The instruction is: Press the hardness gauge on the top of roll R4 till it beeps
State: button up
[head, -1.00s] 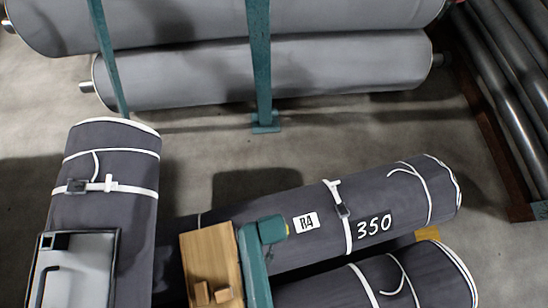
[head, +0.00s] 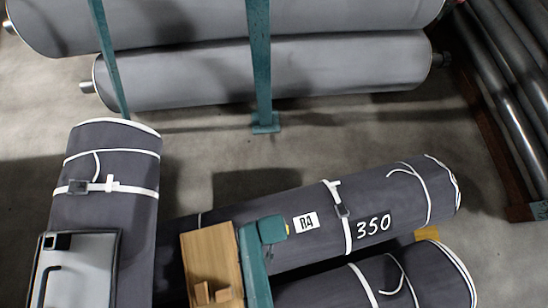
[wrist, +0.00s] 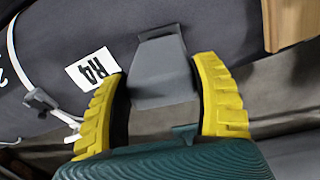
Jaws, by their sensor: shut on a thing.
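Roll R4 (head: 270,200), dark grey with a white R4 label and the number 350, lies slanted across the lower middle of the head view. The wrist view shows its dark surface (wrist: 85,25) and the label. My gripper (wrist: 165,92) has yellow ribbed fingers shut on a grey, flat-sided hardness gauge (wrist: 165,75). The gauge's narrow end points at the roll, left of the wooden piece and right of the label. I cannot tell whether it touches the roll. In the head view my teal gripper (head: 285,229) is over the roll beside the label and hides the gauge.
A wooden board (head: 208,250) with small blocks is just left of my arm. Another dark roll (head: 110,215) stands out at left, with a grey case (head: 85,265) in front. A further roll (head: 420,275) lies below R4. Teal posts (head: 260,70) and large grey rolls (head: 280,72) are behind.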

notch_tip(320, 180, up, 7)
jog(key=p, duration=0.8)
dwell(0.5)
